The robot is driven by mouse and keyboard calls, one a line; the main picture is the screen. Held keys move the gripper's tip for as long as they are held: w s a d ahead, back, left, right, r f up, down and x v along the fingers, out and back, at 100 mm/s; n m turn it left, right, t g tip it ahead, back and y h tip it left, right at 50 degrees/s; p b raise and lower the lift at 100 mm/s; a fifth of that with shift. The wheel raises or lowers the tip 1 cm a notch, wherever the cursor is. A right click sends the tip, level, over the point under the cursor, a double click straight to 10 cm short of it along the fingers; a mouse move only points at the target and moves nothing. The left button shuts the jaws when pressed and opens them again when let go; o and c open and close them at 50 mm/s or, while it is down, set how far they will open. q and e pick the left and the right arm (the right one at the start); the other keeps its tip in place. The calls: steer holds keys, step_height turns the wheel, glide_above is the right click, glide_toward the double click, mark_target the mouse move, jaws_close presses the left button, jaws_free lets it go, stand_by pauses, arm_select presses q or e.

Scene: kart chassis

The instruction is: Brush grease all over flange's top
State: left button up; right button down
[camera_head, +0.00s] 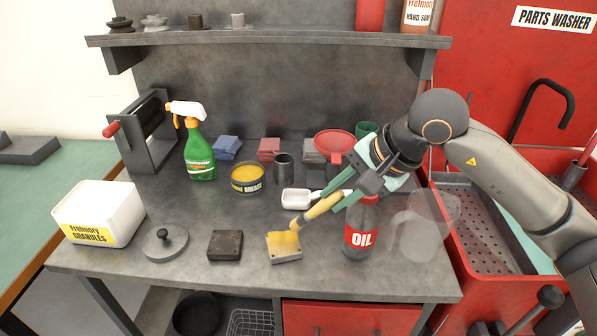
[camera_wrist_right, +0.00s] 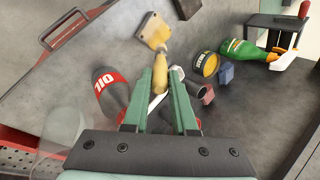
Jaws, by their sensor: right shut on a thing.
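The flange (camera_head: 284,256) is a small grey block with holes near the bench's front edge. Yellow grease covers part of its top; grey shows along the front. My right gripper (camera_head: 340,199) is shut on the tan handle of the brush (camera_head: 322,208). The brush slants down to the left, its head at the flange's top; I cannot tell whether the bristles touch. In the right wrist view the brush (camera_wrist_right: 160,74) points from my gripper (camera_wrist_right: 160,105) to the flange (camera_wrist_right: 152,32). The open grease tin (camera_head: 247,179) stands farther back, yellow inside. My left gripper is not in view.
The oil bottle (camera_head: 361,229) and a clear jug (camera_head: 418,228) stand close right of the brush, under my right arm. A dark block (camera_head: 225,245) and a round lid (camera_head: 166,244) lie to the left.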

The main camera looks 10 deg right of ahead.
steer(key=shift+a+r, duration=0.1)
steer(key=shift+r, duration=0.55)
steer(key=shift+r+p, duration=0.65)
steer(key=shift+r, duration=0.1)
steer(key=shift+r+p, duration=0.75)
steer(key=shift+r, duration=0.6)
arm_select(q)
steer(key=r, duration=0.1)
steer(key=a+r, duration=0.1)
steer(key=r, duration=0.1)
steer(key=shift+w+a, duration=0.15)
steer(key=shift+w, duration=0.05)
